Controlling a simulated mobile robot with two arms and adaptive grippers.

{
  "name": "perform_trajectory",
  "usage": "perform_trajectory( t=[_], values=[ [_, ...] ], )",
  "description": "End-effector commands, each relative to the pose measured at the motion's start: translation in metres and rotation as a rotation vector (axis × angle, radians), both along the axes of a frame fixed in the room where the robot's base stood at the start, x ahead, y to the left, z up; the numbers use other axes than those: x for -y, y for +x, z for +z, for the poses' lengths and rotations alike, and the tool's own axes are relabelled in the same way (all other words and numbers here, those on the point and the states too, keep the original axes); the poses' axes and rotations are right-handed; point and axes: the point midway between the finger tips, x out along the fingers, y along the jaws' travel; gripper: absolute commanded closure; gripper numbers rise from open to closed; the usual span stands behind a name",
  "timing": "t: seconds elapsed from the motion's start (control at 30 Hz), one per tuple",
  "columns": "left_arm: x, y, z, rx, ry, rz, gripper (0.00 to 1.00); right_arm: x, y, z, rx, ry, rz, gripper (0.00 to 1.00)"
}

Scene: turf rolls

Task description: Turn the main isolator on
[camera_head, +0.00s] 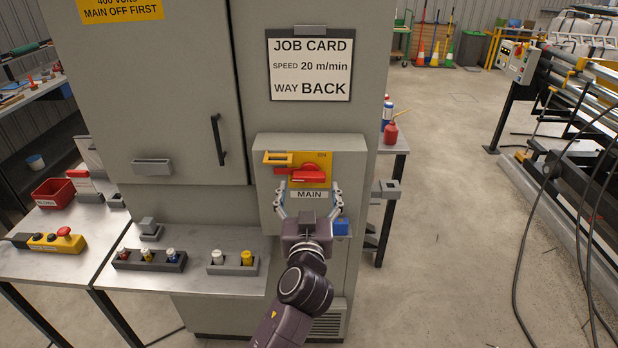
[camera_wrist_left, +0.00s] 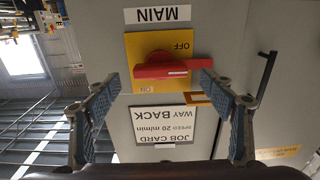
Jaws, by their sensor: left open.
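The main isolator's red handle (camera_head: 300,171) is on a yellow plate (camera_head: 316,157), above a MAIN label (camera_head: 309,195), on a grey cabinet box. In the left wrist view, which is upside down, the red handle (camera_wrist_left: 165,68) lies crosswise. A white stripe marks its right half, and OFF and ON are printed on the plate. My left gripper (camera_head: 308,189) is open and empty just in front of the box, below the handle in the head view. In the wrist view its fingertips (camera_wrist_left: 160,80) flank the handle; I cannot tell whether they touch it.
A yellow bracket (camera_head: 277,158) sits beside the handle. A blue block (camera_head: 341,226) is low on the box's right. A job card (camera_head: 310,64) hangs above. A bench (camera_head: 190,281) with coloured fuse-like parts stands left. Open floor (camera_head: 450,200) lies right.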

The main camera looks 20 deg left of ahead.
Motion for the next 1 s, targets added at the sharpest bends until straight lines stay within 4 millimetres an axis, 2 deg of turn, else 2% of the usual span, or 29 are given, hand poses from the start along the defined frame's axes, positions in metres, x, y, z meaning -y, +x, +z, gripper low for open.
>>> perform_trajectory(
  t=[0.03,0.2,0.57,0.93,1.0],
  values=[
    [-0.003,0.008,0.004,0.000,0.003,0.001,0.25,0.000,0.000,0.006,0.000,0.000,0.000,1.00],
    [-0.007,0.023,0.001,-0.002,0.002,0.001,0.25,0.000,0.001,0.011,0.001,0.000,0.001,1.00],
    [-0.008,0.028,-0.001,0.000,0.001,0.000,0.25,-0.001,0.001,0.011,0.001,0.001,0.001,1.00],
    [-0.008,0.028,-0.001,-0.001,0.001,0.000,0.65,-0.001,0.001,0.011,0.001,0.001,0.001,1.00],
    [-0.008,0.028,-0.001,-0.001,0.001,0.000,0.67,-0.001,0.001,0.011,0.001,0.001,0.001,1.00]
  ],
)
